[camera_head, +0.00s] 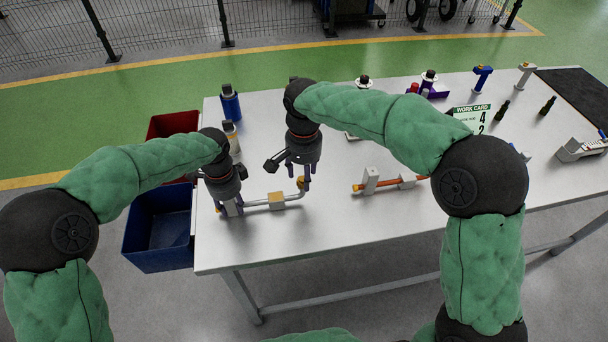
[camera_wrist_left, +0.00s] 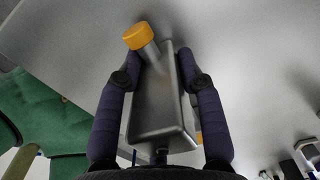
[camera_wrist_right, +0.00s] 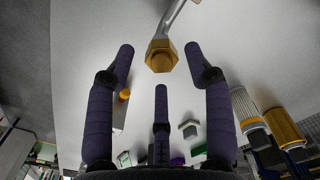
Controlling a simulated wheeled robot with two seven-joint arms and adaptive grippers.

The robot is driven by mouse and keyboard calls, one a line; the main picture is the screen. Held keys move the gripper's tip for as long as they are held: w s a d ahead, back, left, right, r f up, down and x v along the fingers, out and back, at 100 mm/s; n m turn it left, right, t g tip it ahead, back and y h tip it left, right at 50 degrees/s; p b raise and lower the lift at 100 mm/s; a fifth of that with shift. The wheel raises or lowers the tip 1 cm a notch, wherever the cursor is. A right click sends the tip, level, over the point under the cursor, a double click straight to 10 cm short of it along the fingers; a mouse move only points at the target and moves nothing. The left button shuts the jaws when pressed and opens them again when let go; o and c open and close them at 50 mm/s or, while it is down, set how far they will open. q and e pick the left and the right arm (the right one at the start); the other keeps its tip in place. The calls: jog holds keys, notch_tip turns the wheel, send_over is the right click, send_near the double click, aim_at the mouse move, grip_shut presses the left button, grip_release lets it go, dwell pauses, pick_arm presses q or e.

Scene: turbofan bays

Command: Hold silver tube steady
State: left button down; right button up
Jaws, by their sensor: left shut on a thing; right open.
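The silver tube (camera_head: 257,203) lies near the table's front left, bent up at its right end, with a tan block (camera_head: 277,201) along it. My left gripper (camera_head: 232,208) is at its left end. In the left wrist view its fingers close on a grey block (camera_wrist_left: 165,105), with a silver tube end and yellow cap (camera_wrist_left: 138,36) beside it. My right gripper (camera_head: 302,180) is open and points down at the tube's bent end. In the right wrist view a brass hex nut (camera_wrist_right: 161,56) on that end shows between the open fingertips, apparently untouched.
An orange tube (camera_head: 388,184) rests on grey blocks to the right. Blue (camera_head: 160,255) and red (camera_head: 172,124) bins stand off the table's left edge. A blue bottle (camera_head: 230,103), a work card (camera_head: 471,118) and several small tools stand farther back. The table's front right is clear.

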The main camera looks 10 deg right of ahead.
pick_arm(q)
jog(key=shift+s+d+f, duration=0.1)
pick_arm(e)
notch_tip(320, 180, up, 11)
dwell(0.3)
jog(key=shift+f, duration=0.1)
pick_arm(q)
jog(key=c, duration=0.7)
grip_release()
pick_arm(e)
jog(key=shift+d, duration=0.1)
pick_arm(q)
jog(key=shift+r, duration=0.2)
